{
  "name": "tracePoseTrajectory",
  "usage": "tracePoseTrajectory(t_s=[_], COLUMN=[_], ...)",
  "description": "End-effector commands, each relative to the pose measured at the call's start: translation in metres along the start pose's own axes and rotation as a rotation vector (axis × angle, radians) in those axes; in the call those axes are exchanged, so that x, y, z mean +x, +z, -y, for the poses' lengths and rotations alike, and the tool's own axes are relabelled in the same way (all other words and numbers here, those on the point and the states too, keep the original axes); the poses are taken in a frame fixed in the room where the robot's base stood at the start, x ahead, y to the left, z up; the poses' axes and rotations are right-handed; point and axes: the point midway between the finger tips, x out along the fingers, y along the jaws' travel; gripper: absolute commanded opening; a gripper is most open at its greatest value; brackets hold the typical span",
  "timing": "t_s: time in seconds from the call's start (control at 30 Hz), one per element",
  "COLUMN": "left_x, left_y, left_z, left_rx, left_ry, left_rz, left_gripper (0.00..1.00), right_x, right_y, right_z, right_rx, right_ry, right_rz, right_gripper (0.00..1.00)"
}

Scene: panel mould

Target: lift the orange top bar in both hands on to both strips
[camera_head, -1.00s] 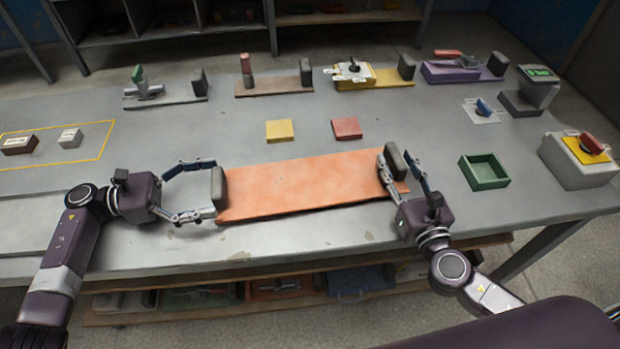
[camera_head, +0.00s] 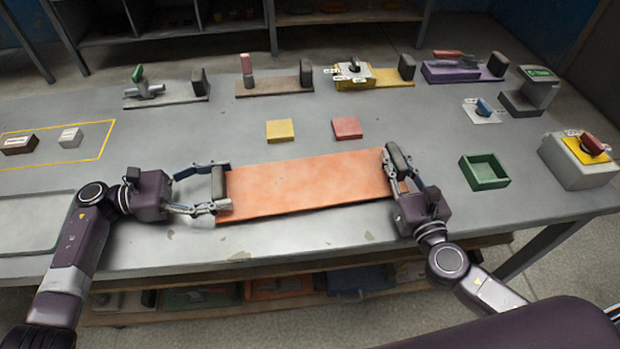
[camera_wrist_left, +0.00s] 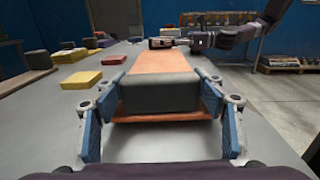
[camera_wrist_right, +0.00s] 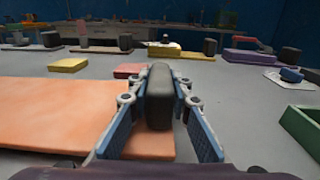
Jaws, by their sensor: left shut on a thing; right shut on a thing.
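The orange top bar (camera_head: 305,185) is a long flat plate with a dark grip block at each end, lying near the table's front. I cannot tell whether it touches the table. My left gripper (camera_head: 219,186) is shut on the left grip block (camera_wrist_left: 160,93), its fingers on either side. My right gripper (camera_head: 397,170) is shut on the right grip block (camera_wrist_right: 159,97). A yellow flat block (camera_head: 280,130) and a red flat block (camera_head: 346,128) lie just behind the bar, apart from each other. Whether these are the strips I cannot tell.
Several fixtures stand along the back, among them a yellow one (camera_head: 390,79) and a purple one (camera_head: 455,74). A green open box (camera_head: 484,171) and a grey switch box (camera_head: 575,166) are at the right. A tray-like outline (camera_head: 35,220) is at the front left.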

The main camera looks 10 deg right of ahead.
Motion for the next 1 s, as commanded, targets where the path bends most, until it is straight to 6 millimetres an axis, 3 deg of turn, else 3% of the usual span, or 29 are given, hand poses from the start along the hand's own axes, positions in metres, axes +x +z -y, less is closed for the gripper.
tracePoseTrajectory(t_s=[0.03, 0.3, 0.67, 1.0], left_x=[0.0, 0.0, 0.0, 0.0], left_y=[0.0, 0.0, 0.006, 0.031], left_z=[0.0, 0.0, -0.001, -0.001], left_rx=[0.0, 0.0, 0.003, 0.003], left_ry=[0.001, 0.001, 0.002, 0.003], left_rz=[0.0, -0.001, 0.002, 0.002], left_gripper=[0.34, 0.06, 0.06, 0.06], right_x=[0.0, 0.0, 0.0, 0.0], right_y=[0.0, 0.0, 0.006, 0.031], right_z=[0.0, 0.0, 0.0, 0.0], right_rx=[0.0, 0.0, -0.001, -0.001], right_ry=[0.0, 0.0, 0.0, 0.0], right_rz=[0.0, 0.0, 0.003, 0.003], right_gripper=[0.0, 0.0, 0.0, 0.0])
